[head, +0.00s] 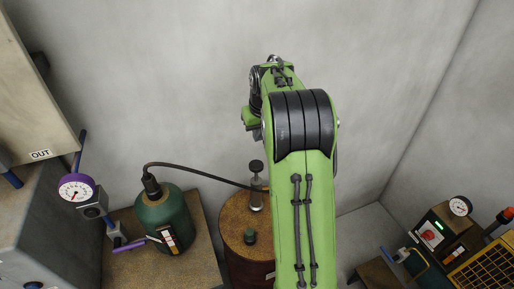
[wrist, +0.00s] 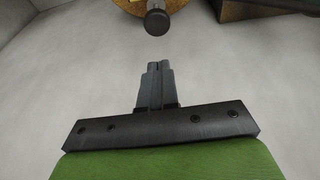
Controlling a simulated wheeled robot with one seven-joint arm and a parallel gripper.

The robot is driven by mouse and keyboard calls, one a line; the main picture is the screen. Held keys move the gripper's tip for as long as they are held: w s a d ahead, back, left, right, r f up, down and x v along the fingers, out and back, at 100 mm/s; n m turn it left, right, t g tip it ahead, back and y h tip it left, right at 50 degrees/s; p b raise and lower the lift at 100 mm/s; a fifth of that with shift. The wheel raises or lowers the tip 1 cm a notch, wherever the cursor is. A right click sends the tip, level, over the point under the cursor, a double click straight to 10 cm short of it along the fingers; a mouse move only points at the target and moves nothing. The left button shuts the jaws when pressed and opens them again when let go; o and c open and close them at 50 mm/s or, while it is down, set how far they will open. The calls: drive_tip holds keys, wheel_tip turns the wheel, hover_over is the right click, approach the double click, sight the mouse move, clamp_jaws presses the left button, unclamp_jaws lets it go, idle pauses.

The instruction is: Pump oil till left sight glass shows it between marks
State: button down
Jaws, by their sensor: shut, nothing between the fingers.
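A green tank (head: 163,222) stands at left on a brown bench, with a small sight glass (head: 168,238) on its front; its oil level is too small to read. A hand pump (head: 256,192) with a black knob (head: 256,166) stands upright on a rusty drum (head: 236,218). A black hose (head: 200,173) runs from the tank's top to the pump. In the wrist view my gripper (wrist: 157,66) is shut and empty. The round black knob (wrist: 157,22) is beyond its fingertips, apart from them in the picture. My arm hides the fingers in the head view.
A purple-rimmed gauge (head: 76,188) and a grey cabinet (head: 50,225) are at left, below an "OUT" label (head: 40,154). A small dark cap (head: 250,236) sits on the drum. A control box (head: 432,232) and yellow grille (head: 490,265) are at right.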

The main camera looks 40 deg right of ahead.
sight(257, 167)
drive_tip(key=x, duration=0.8)
drive_tip(key=s+x, duration=0.1)
drive_tip(key=x, duration=0.3)
drive_tip(key=shift+f, duration=0.5)
wheel_tip(257, 167, down, 5)
drive_tip(key=b, duration=0.4)
drive_tip(key=shift+s+a+f+b, duration=0.1)
drive_tip(key=shift+f+b, duration=0.1)
drive_tip(key=shift+b, duration=0.15)
drive_tip(key=shift+r, duration=0.1)
wheel_tip(257, 167, up, 5)
drive_tip(key=p, duration=0.3)
drive_tip(key=shift+a+r+p, duration=0.1)
drive_tip(key=shift+p, duration=0.3)
drive_tip(key=v, duration=0.9)
drive_tip(key=shift+r, duration=0.1)
